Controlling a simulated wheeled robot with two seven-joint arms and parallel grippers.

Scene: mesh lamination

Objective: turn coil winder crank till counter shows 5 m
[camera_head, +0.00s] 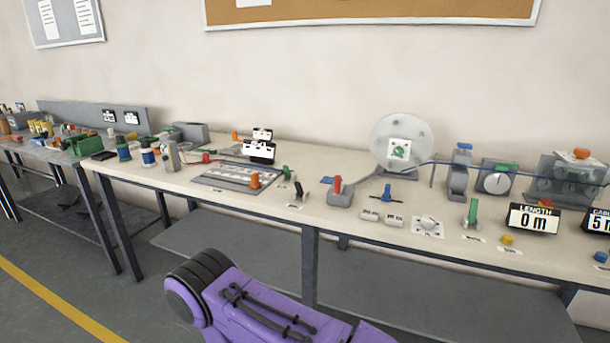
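The length counter (533,218) stands at the right front of the bench and reads "0 m". A second display (599,221), partly cut off by the right edge, shows a 5. A large clear reel (417,133) with a white and green hub stands upright at the back. A grey block with a red handle (337,184) sits left of it, with a grey bar running toward the reel. I cannot tell for certain which part is the winder crank. Neither of my grippers shows; only a purple part of my own body is at the bottom.
A blue cable (450,162) runs right from the reel past a dial unit (497,178) to a clear-sided machine (570,180). Small knobs and a green lever (473,211) line the bench front (330,215). A grey board (236,177) lies left. Another bench stands far left.

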